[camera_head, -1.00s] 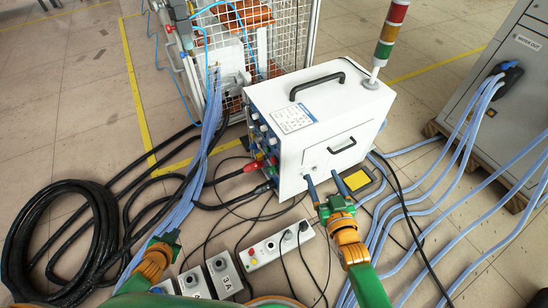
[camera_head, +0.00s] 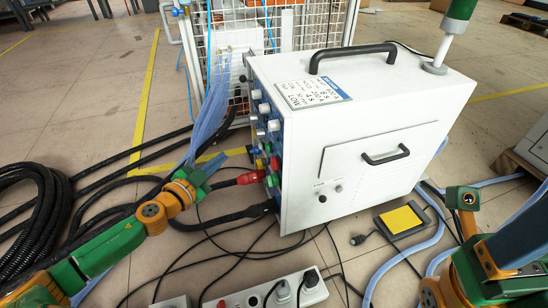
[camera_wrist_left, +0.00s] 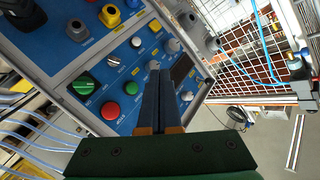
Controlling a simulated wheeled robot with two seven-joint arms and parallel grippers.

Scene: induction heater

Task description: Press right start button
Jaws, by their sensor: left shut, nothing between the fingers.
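The white heater box (camera_head: 370,110) stands in the middle of the head view, its blue control panel on its left side seen edge-on. The left wrist view shows this panel (camera_wrist_left: 65,42) closely, with a round green button (camera_wrist_left: 132,88), a red button (camera_wrist_left: 110,111) and a green rotary switch (camera_wrist_left: 83,86). No readable label tells which is the right start button. My left gripper (camera_wrist_left: 155,74) is shut and empty, its fingertips in front of the panel, right of the green button; contact cannot be told. My right arm's end (camera_head: 470,250) is at lower right, its fingers unclear.
A red plug (camera_head: 250,178) and black cables leave the panel near my left arm. A wire mesh fence (camera_head: 310,30) stands behind. A power strip (camera_head: 275,290) and a yellow-topped pedal (camera_head: 402,219) lie on the floor in front.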

